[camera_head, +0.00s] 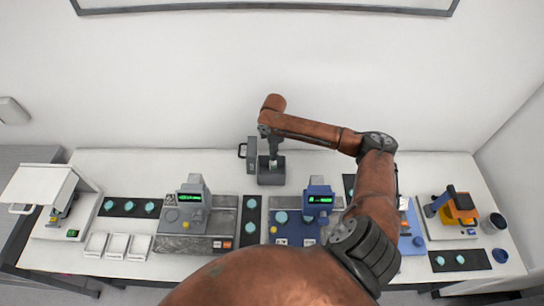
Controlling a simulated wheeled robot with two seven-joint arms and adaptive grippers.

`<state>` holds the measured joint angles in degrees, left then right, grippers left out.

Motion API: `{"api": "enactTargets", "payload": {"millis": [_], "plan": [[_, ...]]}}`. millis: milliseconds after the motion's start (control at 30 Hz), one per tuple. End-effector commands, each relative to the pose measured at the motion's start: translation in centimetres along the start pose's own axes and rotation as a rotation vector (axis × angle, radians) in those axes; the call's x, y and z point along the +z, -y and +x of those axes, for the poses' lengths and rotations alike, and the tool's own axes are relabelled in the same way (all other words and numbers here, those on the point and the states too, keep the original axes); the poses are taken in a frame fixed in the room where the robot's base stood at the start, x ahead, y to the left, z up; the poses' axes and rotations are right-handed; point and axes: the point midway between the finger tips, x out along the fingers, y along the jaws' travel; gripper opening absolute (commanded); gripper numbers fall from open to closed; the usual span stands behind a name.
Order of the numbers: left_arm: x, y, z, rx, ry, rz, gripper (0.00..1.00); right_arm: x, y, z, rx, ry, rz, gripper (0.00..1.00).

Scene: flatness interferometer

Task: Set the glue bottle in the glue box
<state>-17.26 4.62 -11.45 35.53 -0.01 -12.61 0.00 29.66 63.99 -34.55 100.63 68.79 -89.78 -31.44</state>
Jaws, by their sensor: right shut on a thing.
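The glue box looks to be the small dark grey open box (271,178) at the back middle of the table, with its lid (251,156) standing open on the left side. My right gripper (272,150) points down over the box. It is shut on a small pale thing (273,162), seemingly the glue bottle, at the box's opening. Gripper and bottle are small here, and I cannot tell whether the bottle touches the box floor. My left gripper is not in view.
A grey instrument (194,215) and a blue instrument (318,208) with green displays stand in front of the box. A white hooded machine (45,190) is at far left, an orange and blue device (458,207) at right. White trays (117,245) lie front left. The back left tabletop is clear.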

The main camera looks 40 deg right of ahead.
Motion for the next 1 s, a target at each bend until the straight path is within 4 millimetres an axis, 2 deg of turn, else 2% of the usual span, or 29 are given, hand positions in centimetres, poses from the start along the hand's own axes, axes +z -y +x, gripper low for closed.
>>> {"api": "enactTargets", "payload": {"millis": [267, 500, 1000], "plan": [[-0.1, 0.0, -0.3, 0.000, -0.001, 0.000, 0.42, -0.6, -1.2, 1.6, -0.001, -0.001, 0.001, 0.00], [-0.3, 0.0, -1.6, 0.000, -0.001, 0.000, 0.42, -0.4, -1.2, 4.4, 0.000, 0.001, 0.001, 0.00], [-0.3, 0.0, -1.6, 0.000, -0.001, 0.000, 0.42, -0.5, -1.1, 5.4, 0.000, 0.000, 0.001, 0.00]]}}
